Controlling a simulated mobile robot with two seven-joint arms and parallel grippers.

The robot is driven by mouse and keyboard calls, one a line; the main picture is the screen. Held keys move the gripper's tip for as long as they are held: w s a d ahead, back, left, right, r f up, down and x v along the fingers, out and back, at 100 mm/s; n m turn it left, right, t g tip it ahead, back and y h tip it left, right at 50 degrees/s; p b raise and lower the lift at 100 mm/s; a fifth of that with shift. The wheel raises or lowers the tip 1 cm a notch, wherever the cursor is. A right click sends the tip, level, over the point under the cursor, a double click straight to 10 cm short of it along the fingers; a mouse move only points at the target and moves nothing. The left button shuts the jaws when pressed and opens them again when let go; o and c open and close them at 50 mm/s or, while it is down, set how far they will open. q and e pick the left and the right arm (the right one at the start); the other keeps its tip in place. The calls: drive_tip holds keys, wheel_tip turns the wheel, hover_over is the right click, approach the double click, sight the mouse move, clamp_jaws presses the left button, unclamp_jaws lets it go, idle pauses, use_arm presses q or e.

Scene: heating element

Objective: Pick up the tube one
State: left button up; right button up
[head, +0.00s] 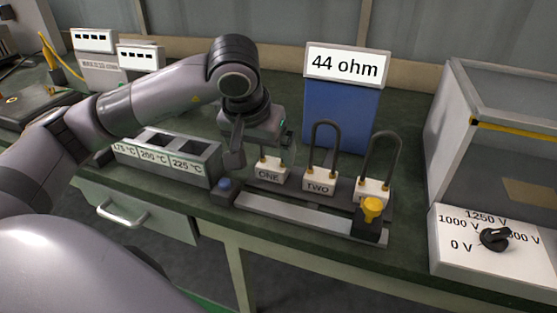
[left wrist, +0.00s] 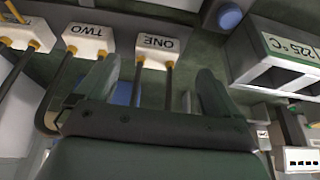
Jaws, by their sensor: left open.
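Tube one, a dark U-shaped tube on a white block labelled ONE (head: 269,175), stands at the left end of a row of tubes. My left gripper (head: 262,160) is at it from above and behind, hiding most of its loop. In the left wrist view the ONE block (left wrist: 158,46) appears upside down, and its two dark legs run between the spread fingers of my left gripper (left wrist: 155,82). The fingers are open, with visible gaps to the legs. The top of the loop is hidden by the gripper body. My right gripper is not in view.
Tube two (head: 321,182) and a third tube (head: 374,188) stand close to the right. A blue button (head: 225,184) and temperature-labelled box (head: 168,157) lie left. A blue 44 ohm meter (head: 342,112) stands behind. A clear-walled case (head: 497,135) and voltage dial (head: 495,239) are right.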

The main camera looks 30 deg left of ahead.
sight(271, 167)
use_arm(q)
drive_tip(key=x, duration=0.6)
drive_tip(key=shift+w+d+r, duration=0.1)
drive_tip(key=shift+w+d, duration=0.05)
drive_tip(key=c, duration=1.3)
